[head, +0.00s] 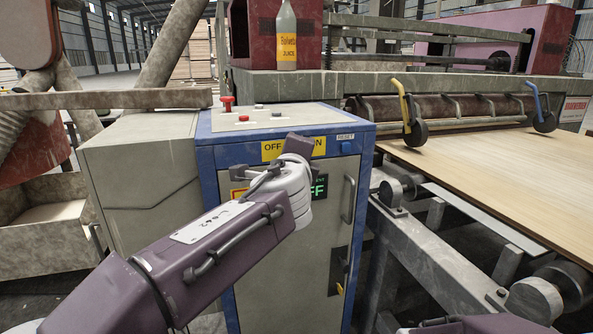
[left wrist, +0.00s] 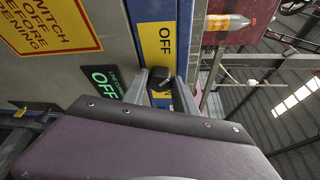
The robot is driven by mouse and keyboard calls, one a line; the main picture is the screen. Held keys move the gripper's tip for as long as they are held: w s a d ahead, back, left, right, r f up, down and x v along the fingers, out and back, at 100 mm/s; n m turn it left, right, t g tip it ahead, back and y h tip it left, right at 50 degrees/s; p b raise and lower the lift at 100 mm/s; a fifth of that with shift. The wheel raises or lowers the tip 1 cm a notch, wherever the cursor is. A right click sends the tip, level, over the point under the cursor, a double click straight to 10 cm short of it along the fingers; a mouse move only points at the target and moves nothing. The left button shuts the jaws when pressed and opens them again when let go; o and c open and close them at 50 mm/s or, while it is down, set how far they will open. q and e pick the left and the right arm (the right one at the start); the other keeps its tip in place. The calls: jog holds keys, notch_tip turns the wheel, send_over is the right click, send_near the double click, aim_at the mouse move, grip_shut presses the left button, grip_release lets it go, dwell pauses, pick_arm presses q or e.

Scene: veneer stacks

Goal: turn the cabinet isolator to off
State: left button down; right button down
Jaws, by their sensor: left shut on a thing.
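The cabinet (head: 335,220) is grey with a blue frame, and a yellow plate (head: 272,150) with OFF and ON runs across its upper front. My left gripper (head: 292,168) is in front of the cabinet door and covers the isolator there. In the left wrist view, my left gripper (left wrist: 161,79) has its two fingers on either side of the dark isolator handle (left wrist: 161,98), shut on it. The handle is beside the word OFF on the yellow plate. A dark display (left wrist: 103,82) shows green letters OFF. My right gripper is out of view.
A red push button (head: 227,103) stands on the cabinet top. A blue RESET button (head: 346,147) and a door handle (head: 348,200) are right of my left gripper. A juice bottle (head: 286,45) stands behind. A veneer sheet (head: 490,165) lies on the machine bed at right.

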pick_arm(q)
jog(key=shift+n+b, duration=0.3)
jog(key=shift+b, duration=0.1)
jog(key=shift+r, duration=0.15)
jog(key=c, duration=1.1)
grip_release()
jog(key=shift+o, duration=0.5)
jog(key=shift+w+d, duration=0.1)
jog(key=shift+w, duration=0.1)
jog(key=shift+s, duration=0.1)
jog(key=s, duration=0.9)
jog(key=shift+a+r, duration=0.25)
jog(key=shift+a, duration=0.1)
